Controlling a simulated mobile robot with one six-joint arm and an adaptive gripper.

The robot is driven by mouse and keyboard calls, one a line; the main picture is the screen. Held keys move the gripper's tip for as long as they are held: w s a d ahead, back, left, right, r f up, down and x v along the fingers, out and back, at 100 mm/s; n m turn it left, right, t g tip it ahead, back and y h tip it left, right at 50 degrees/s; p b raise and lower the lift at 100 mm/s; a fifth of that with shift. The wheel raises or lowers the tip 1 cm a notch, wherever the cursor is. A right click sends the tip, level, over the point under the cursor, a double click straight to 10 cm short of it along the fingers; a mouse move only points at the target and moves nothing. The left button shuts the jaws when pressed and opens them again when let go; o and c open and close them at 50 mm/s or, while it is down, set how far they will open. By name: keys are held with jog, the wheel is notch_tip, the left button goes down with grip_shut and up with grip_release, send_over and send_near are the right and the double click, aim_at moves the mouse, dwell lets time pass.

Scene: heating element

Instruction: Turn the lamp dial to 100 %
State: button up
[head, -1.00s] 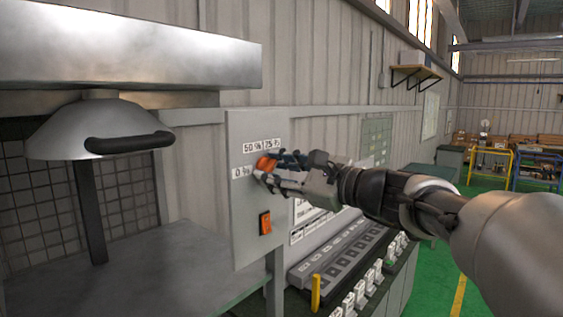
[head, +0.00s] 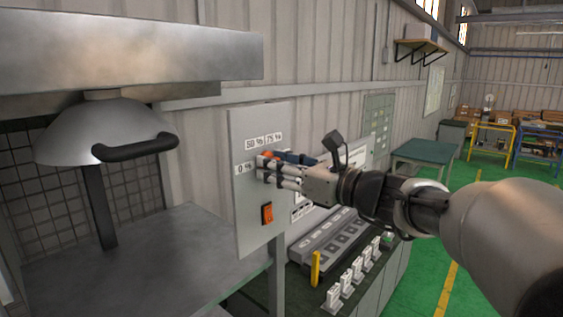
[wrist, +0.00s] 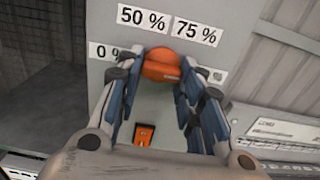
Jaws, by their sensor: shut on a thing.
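The orange lamp dial (wrist: 161,64) sits on the grey control panel (head: 250,214), and my gripper (wrist: 160,75) is shut on it, one finger on each side. In the head view the dial (head: 268,155) is mostly hidden behind my gripper (head: 270,167). Labels 0 % (wrist: 105,51), 50 % (wrist: 143,18) and 75 % (wrist: 196,31) are readable around the dial. A label at the right (wrist: 218,76) is mostly covered by a finger. I cannot tell the dial's exact setting.
An orange rocker switch (head: 267,213) sits below the dial. A domed lamp hood with a black handle (head: 134,148) hangs at the left over a grey bench (head: 150,262). A yellow post (head: 315,269) and a row of white switches (head: 345,281) stand below right.

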dwell(0.4)
jog(key=o, duration=1.1)
jog(key=shift+c, duration=0.2)
jog(key=v, duration=1.2)
jog(key=shift+f, duration=0.1)
